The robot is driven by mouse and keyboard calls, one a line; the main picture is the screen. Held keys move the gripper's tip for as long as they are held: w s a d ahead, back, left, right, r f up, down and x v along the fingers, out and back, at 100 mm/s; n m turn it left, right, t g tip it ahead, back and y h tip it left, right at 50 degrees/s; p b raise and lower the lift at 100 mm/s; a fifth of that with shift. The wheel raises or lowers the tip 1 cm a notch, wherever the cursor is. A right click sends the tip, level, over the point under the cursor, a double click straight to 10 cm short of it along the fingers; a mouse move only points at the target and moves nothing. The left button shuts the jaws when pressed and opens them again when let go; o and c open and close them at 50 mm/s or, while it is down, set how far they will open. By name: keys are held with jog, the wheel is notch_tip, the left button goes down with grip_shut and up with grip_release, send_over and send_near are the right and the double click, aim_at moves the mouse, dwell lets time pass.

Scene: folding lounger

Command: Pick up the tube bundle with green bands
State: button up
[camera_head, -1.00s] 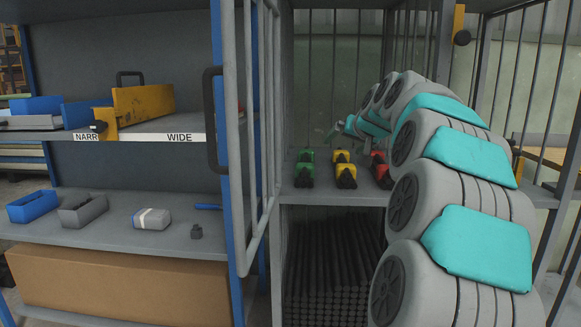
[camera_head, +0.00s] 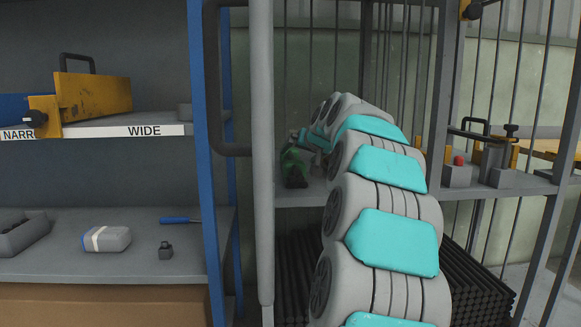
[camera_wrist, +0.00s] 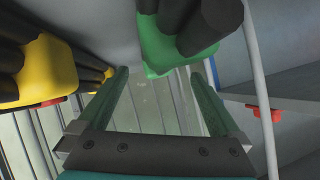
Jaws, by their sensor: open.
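The tube bundle with green bands (camera_head: 294,164) lies on the middle shelf of the barred rack, just left of my arm in the head view. In the wrist view its dark tubes and green band (camera_wrist: 172,48) are at the top centre. My gripper (camera_wrist: 160,74) is open, with its two green fingers spread on either side of the space just below the green band in that picture. I cannot tell whether they touch the bundle. A bundle with yellow bands (camera_wrist: 42,70) is at the left of the wrist view; my arm hides it in the head view.
A grey post (camera_head: 262,220) of the barred door stands just left of the green bundle. Dark rods (camera_head: 478,275) fill the space below the shelf. A clamp fixture with a red knob (camera_head: 460,162) stands at right. A labelled shelf (camera_head: 105,130) is at left.

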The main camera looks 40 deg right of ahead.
jog(key=shift+b+x, duration=0.3)
jog(key=shift+x, duration=2)
jog(key=shift+c, duration=0.2)
grip_shut()
